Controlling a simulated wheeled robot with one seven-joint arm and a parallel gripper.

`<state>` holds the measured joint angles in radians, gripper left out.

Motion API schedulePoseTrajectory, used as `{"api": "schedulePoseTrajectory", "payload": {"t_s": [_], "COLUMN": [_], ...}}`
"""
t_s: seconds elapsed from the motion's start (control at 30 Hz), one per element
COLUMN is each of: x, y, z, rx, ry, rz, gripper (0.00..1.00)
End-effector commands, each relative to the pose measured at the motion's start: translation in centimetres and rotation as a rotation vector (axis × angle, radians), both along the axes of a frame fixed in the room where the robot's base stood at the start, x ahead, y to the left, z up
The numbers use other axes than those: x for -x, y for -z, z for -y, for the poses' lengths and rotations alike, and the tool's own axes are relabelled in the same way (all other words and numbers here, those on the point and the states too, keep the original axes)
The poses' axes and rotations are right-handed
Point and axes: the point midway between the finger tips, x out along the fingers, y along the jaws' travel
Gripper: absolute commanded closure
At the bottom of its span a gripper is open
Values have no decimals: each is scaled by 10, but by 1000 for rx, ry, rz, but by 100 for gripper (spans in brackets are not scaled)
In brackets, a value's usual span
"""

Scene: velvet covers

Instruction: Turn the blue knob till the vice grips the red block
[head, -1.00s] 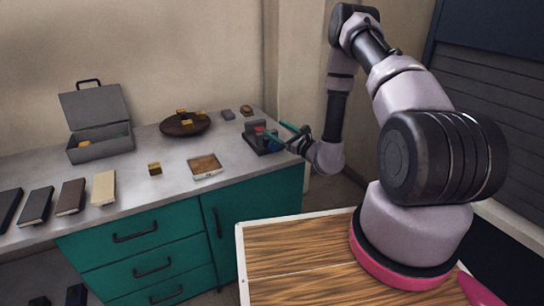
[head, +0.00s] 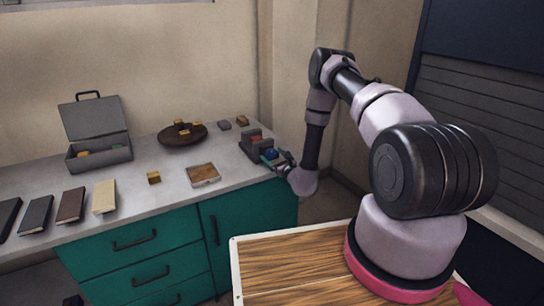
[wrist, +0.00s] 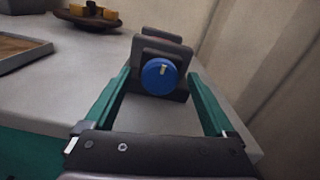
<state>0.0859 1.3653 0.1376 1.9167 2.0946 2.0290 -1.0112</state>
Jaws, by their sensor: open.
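The vice (head: 250,151) is a dark grey device at the right end of the counter, with a red block (head: 256,139) showing between its jaws. Its round blue knob (head: 271,154) faces my gripper. My gripper (head: 277,158) is open with green fingers. In the wrist view its fingertips (wrist: 160,72) lie left and right of the knob, with a gap on each side.
A brown bowl (head: 182,135) with yellow blocks, a shallow tray (head: 203,174), a yellow cube (head: 153,177) and two small blocks lie left of the vice. An open grey box (head: 98,154) and several books (head: 70,205) are farther left. The counter (head: 140,195) ends just right of the vice.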

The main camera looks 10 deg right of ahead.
Motion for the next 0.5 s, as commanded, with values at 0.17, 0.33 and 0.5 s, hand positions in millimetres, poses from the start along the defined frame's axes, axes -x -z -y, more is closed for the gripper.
{"api": "schedulePoseTrajectory", "payload": {"t_s": [0.17, 0.33, 0.5], "x": [-9, -9, -9], "y": [0, 0, 0], "z": [-3, -3, -3], "rx": [-1, -2, -2], "ry": [0, 0, 0], "rz": [0, -1, -1], "gripper": [11, 11, 49]}}
